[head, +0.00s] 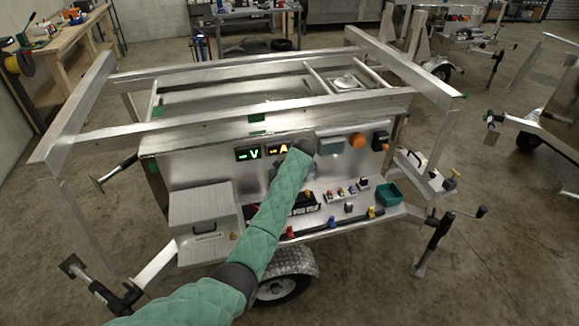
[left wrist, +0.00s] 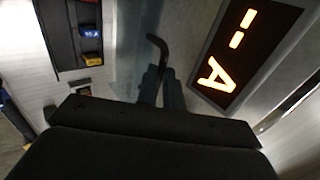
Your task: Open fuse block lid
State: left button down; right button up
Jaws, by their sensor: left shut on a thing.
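The fuse block (head: 303,203) is a dark box low on the trailer's front panel, partly behind my green left arm. In the left wrist view the fuse block (left wrist: 62,40) shows at the upper left, with blue, yellow and red pieces visible in its dark frame. My left gripper (left wrist: 160,88) is shut on a thin dark bent handle (left wrist: 156,45), beside the orange "A" display. I cannot tell from these frames how the handle joins the lid, or the lid's exact angle. In the head view the gripper is mostly hidden by my arm. My right gripper is not in view.
The green "V" display (head: 248,154) and orange "A" display (left wrist: 245,45) sit on the panel. A metal box (head: 205,215) stands left, a green bin (head: 389,194) right. Frame rails (head: 240,122) run above the panel.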

pick_arm(q)
jog(key=shift+w+r, duration=0.25)
jog(key=shift+r, duration=0.05)
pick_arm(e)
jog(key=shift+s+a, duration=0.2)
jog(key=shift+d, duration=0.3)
pick_arm(q)
jog(key=c, duration=1.5)
grip_release()
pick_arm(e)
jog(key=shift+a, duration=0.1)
